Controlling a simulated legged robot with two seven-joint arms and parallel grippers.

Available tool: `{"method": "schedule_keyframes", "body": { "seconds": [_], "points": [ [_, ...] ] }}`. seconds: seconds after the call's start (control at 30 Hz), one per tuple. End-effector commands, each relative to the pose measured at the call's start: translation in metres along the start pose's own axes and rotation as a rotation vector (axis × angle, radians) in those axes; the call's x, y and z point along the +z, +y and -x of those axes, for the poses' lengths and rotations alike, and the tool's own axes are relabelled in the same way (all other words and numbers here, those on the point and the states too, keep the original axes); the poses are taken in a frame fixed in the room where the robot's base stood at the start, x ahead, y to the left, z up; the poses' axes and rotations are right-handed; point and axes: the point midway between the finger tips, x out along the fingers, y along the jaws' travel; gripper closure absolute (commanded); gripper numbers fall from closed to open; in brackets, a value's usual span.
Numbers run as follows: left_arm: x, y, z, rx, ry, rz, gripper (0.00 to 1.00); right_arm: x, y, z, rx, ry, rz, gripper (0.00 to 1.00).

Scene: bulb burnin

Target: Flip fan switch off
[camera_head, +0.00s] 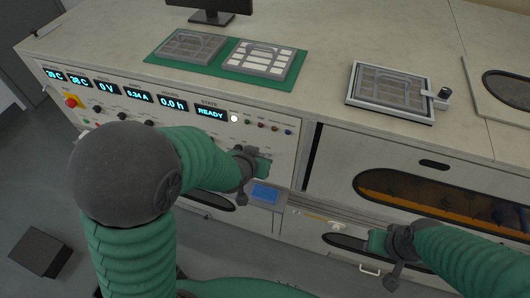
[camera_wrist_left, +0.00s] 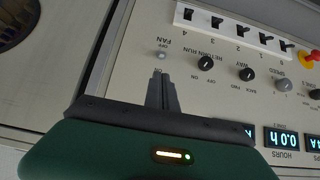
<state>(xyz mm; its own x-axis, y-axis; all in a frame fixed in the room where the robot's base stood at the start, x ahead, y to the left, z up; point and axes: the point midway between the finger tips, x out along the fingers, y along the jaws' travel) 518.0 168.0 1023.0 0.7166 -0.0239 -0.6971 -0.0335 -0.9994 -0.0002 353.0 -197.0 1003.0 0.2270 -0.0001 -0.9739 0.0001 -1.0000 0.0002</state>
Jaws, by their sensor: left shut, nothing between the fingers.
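The fan switch (camera_wrist_left: 160,56) is a small light knob under the upside-down FAN label on the cream control panel (camera_wrist_left: 125,75) in the left wrist view. My left gripper (camera_wrist_left: 161,82) is shut and empty, its fingertips right beside the switch and covering part of its surroundings. I cannot tell whether they touch it or which way it is set. In the head view my left gripper (camera_head: 262,166) is at the right end of the panel front and hides the switch. My right gripper (camera_head: 378,242) is low in front of the cabinet; its fingers are unclear.
Black knobs (camera_wrist_left: 206,63) and a row of black toggles (camera_wrist_left: 217,21) lie close to the switch. A red button (camera_head: 72,101) is at the panel's left. Trays (camera_head: 263,60) and a framed board (camera_head: 391,91) rest on top. A windowed door (camera_head: 340,170) is at right.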

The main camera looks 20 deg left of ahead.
Motion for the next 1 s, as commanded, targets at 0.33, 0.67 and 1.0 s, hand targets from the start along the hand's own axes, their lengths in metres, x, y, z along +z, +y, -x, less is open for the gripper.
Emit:
{"method": "schedule_keyframes", "body": {
  "seconds": [0.33, 0.67, 1.0],
  "points": [
    [0.001, 0.000, -0.066, 0.000, -0.001, -0.002, 1.00, 0.000, 0.000, 0.002, 0.000, 0.000, 0.000, 0.64],
    [0.000, 0.000, -0.081, 0.001, 0.002, 0.000, 1.00, -0.001, 0.000, 0.002, 0.000, 0.000, 0.000, 0.64],
    [-0.001, 0.000, -0.087, 0.001, 0.018, 0.000, 1.00, 0.002, 0.000, -0.007, 0.000, 0.000, 0.000, 0.64]
  ]
}}
